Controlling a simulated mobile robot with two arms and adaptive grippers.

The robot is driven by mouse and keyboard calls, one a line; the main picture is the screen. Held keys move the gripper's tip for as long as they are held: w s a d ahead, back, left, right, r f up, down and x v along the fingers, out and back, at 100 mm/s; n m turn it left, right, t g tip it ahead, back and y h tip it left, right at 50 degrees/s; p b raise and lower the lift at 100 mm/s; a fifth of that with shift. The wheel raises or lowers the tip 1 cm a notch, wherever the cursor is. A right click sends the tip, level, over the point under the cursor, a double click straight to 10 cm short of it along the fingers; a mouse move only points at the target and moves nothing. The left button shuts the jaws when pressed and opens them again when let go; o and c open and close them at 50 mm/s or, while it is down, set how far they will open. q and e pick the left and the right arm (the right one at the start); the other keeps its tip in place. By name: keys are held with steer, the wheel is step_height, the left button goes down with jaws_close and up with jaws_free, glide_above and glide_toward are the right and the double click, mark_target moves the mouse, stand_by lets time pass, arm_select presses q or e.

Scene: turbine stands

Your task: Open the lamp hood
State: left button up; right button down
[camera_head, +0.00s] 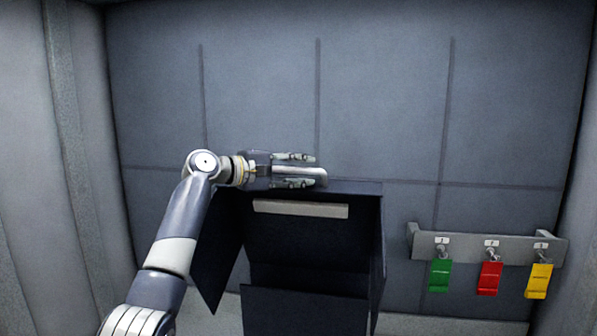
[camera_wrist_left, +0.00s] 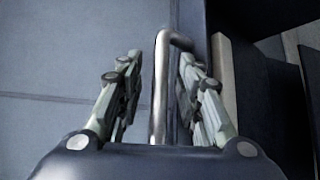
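A dark box-like hood (camera_head: 313,188) stands against the back wall, with a side panel (camera_head: 217,255) swung out at left and a front panel (camera_head: 303,313) hanging low. A pale strip (camera_head: 300,209) runs inside below its top edge. A metal bar handle (camera_head: 314,173) lies along the top; it also shows in the left wrist view (camera_wrist_left: 160,95). My left gripper (camera_head: 308,170) is at the top of the hood. In the left wrist view its fingers (camera_wrist_left: 160,72) are spread on both sides of the bar, with gaps visible. My right gripper is not in view.
A grey rack (camera_head: 487,246) on the wall to the right carries a green tag (camera_head: 439,276), a red tag (camera_head: 489,278) and a yellow tag (camera_head: 538,281). The panelled back wall (camera_head: 380,90) is bare above the hood. Side walls close in left and right.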

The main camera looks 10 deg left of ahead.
arm_select(q)
steer(key=shift+a, duration=0.1)
steer(key=shift+s+a+r, duration=0.1)
steer(key=shift+s+a, duration=0.25)
steer(key=shift+a, duration=0.1)
steer(key=v, duration=1)
steer(key=shift+s, duration=0.4)
steer(key=shift+a, duration=0.1)
